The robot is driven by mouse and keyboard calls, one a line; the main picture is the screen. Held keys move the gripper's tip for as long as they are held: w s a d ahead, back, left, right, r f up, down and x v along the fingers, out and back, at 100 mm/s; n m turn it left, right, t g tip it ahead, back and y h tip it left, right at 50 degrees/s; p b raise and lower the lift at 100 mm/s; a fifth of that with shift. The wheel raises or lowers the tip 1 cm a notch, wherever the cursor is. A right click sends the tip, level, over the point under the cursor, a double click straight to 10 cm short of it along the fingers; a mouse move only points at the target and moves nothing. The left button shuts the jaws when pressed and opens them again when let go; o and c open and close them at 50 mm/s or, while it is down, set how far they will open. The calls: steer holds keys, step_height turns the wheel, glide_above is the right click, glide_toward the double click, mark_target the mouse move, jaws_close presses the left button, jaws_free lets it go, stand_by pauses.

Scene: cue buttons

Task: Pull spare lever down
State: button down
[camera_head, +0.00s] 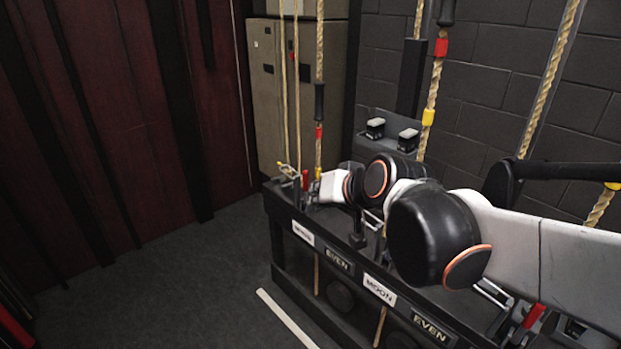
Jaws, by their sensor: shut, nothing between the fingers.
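A long black rail with rope levers runs from the centre toward the lower right. A red lever (305,180) stands upright at its far left end. Another red lever (533,317) is tilted at the near right end. The white label (303,233) at the far end is too blurred to read, so I cannot tell which lever is the spare one. My arm reaches in from the right over the rail. My gripper (312,192) is at the arm's far end, beside the far red lever; its fingers are small, dark and hard to make out. It is shut and empty. I cannot tell whether it touches the lever.
Ropes with red and yellow bands (428,117) rise from the rail. A beige cabinet (268,95) stands behind the far end. Dark red curtains (110,130) hang at left. The floor (170,285) there is clear.

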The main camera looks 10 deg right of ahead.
steer(key=w+d+m+t+p, duration=0.15)
steer(key=w+m+t, duration=0.5)
steer(key=w, duration=2.05)
steer(key=w+d+f+m+h, duration=0.2)
steer(key=d+f+m, duration=0.1)
steer(key=f, duration=0.5)
steer(key=w+d+f+m+h+p, duration=0.1)
steer(key=w+d+f+m+h, duration=0.1)
steer(key=f+m, duration=0.3)
steer(key=w+d+f+m+h, duration=0.3)
steer(key=d+f+m+h, duration=0.1)
steer(key=f, duration=0.8)
steer(key=shift+d+m, duration=0.2)
steer(key=shift+m, duration=0.15)
steer(key=shift+f, duration=0.1)
